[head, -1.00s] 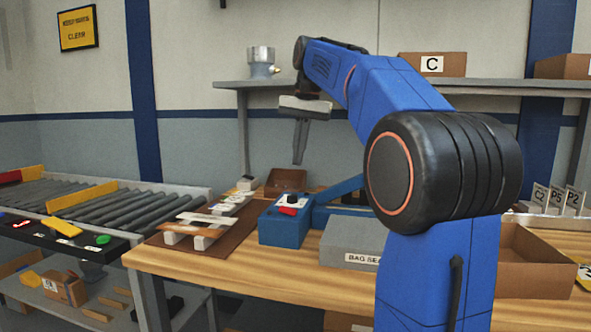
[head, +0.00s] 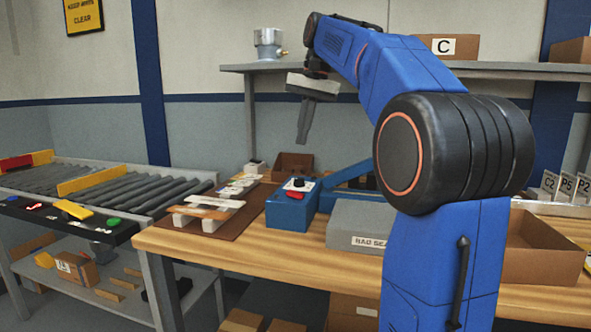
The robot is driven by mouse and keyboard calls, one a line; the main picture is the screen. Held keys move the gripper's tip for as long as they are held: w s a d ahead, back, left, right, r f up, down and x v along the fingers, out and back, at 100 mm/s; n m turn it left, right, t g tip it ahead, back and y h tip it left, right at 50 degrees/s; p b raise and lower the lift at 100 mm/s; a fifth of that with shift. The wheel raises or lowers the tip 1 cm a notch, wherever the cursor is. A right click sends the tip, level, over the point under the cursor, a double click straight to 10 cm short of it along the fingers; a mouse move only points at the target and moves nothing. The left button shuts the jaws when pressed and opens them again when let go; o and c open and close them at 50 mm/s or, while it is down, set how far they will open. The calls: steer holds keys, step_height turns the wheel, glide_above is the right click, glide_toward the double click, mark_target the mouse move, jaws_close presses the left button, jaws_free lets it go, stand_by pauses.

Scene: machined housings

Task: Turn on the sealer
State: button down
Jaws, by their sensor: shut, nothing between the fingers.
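The sealer is a blue box (head: 291,214) on the wooden bench, with a black knob and a red switch (head: 295,195) on its top. A blue bar (head: 347,174) runs behind it to the right, partly hidden by my arm. A grey block (head: 355,222) with a partly hidden label reading "BAG SEA" stands to its right. My gripper (head: 302,142) is shut and empty. It points down, slightly tilted, above the blue box and apart from it. The switch's on or off position is too small to tell.
A brown mat with wooden pieces on white blocks (head: 206,213) lies left of the sealer. A brown bin (head: 293,163) stands behind it. An open cardboard box (head: 540,249) is at the right. A roller conveyor (head: 115,190) is at the left, and a shelf (head: 470,66) is above the bench.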

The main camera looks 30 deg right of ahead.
mark_target(290, 191)
steer(key=f, duration=0.4)
steer(key=w+a+f, duration=0.1)
steer(key=f, duration=0.4)
steer(key=w+a+f, duration=0.1)
steer(key=f, duration=0.3)
steer(key=shift+f, duration=0.3)
steer(key=shift+a+f, duration=0.1)
